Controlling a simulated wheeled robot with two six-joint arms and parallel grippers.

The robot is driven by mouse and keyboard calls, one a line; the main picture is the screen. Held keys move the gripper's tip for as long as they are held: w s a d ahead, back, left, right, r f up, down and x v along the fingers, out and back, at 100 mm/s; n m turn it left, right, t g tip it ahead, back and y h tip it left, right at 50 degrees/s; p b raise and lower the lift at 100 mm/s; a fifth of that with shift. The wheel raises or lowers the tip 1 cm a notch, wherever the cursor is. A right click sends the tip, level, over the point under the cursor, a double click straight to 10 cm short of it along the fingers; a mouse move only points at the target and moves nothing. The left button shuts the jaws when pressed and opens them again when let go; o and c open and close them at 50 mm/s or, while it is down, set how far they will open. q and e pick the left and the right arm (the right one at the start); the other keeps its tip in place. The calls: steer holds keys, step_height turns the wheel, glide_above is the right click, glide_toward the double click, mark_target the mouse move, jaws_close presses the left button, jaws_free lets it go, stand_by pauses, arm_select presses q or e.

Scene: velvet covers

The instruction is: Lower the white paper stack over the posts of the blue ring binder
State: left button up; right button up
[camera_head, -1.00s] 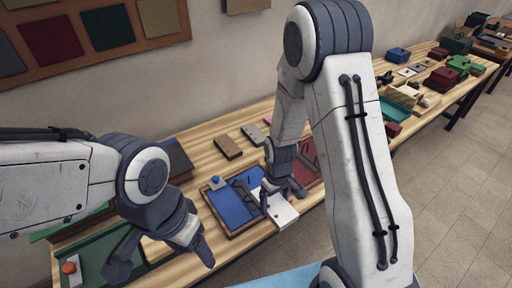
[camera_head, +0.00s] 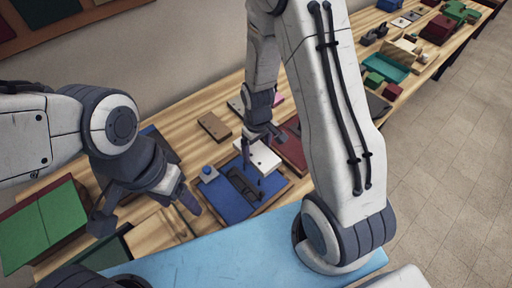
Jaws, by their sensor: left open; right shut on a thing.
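The blue ring binder (camera_head: 232,208) lies open in a wooden-edged tray (camera_head: 268,205) on the bench, with a dark ring mechanism (camera_head: 243,184) on it. The white paper stack (camera_head: 265,160) shows at the far right edge of the binder. My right gripper (camera_head: 259,140) is shut on the stack and seems to hold it above the bench; the exact height is hard to tell. The posts are too small to make out clearly. My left gripper (camera_head: 146,208) is open and empty, to the left of the binder.
A grey block with a blue knob (camera_head: 208,173) stands at the binder's far left corner. A dark red cover (camera_head: 290,152) lies right of the stack. A brown block (camera_head: 214,126) lies behind. A green cover (camera_head: 42,228) is at left, a light blue surface (camera_head: 210,258) in front.

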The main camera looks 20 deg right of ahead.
steer(key=shift+s+f+b, duration=0.1)
steer(key=shift+f+b, duration=2.3)
steer(key=shift+f, duration=0.45)
steer(key=shift+f+b, duration=1.8)
steer(key=shift+f, duration=0.6)
steer(key=o, duration=1.3)
step_height(320, 180, up, 11)
steer(key=shift+f, duration=0.2)
